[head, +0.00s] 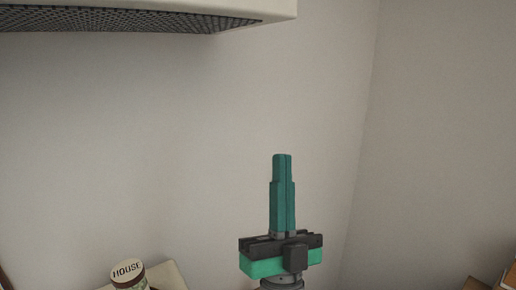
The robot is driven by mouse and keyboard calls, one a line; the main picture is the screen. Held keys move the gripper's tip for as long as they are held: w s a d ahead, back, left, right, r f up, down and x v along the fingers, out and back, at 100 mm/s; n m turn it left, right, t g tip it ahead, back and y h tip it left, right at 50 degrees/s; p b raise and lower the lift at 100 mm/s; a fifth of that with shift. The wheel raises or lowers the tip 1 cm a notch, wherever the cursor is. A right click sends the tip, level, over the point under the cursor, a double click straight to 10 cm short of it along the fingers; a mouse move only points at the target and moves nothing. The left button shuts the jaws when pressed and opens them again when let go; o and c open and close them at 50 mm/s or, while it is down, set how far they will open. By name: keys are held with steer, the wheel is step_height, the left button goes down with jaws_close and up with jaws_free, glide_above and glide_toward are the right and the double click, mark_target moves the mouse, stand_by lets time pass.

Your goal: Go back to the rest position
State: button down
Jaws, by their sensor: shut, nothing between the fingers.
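My gripper (282,157) is in the lower middle of the head view, pointing up. Its teal fingers are together and hold nothing. The black and green gripper body (280,256) shows below the fingers, with a bit of my wrist at the bottom edge. Behind the gripper is only plain wall. No object touches it.
A hood-like white box (255,8) with a dark mesh underside hangs at the top left. A jar with a lid reading "HOUSE" (128,270) stands at the bottom left by a pale surface (168,276). Brown box-like edges (478,284) show at the bottom right.

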steer(key=s+a+f+n+g+h, duration=0.15)
steer(key=f+g, duration=0.25)
steer(key=f, duration=1.4)
steer(key=s+f+g, duration=0.3)
steer(key=f+g, duration=0.1)
steer(key=f, duration=1.4)
steer(key=s+a+f+n+g, duration=0.1)
steer(key=s+f+n+g, duration=0.1)
steer(key=s+f, duration=0.8)
steer(key=s+a+f+n+g+y, duration=0.1)
steer(key=s+f+n+g, duration=0.1)
steer(key=s+f+g, duration=0.3)
steer(key=s+f, duration=0.4)
steer(key=s, duration=0.6)
steer(key=shift+s+a+f, duration=0.15)
steer(key=shift+s+f, duration=0.2)
steer(key=shift+s, duration=0.05)
steer(key=shift+y, duration=0.25)
steer(key=shift+g, duration=0.3)
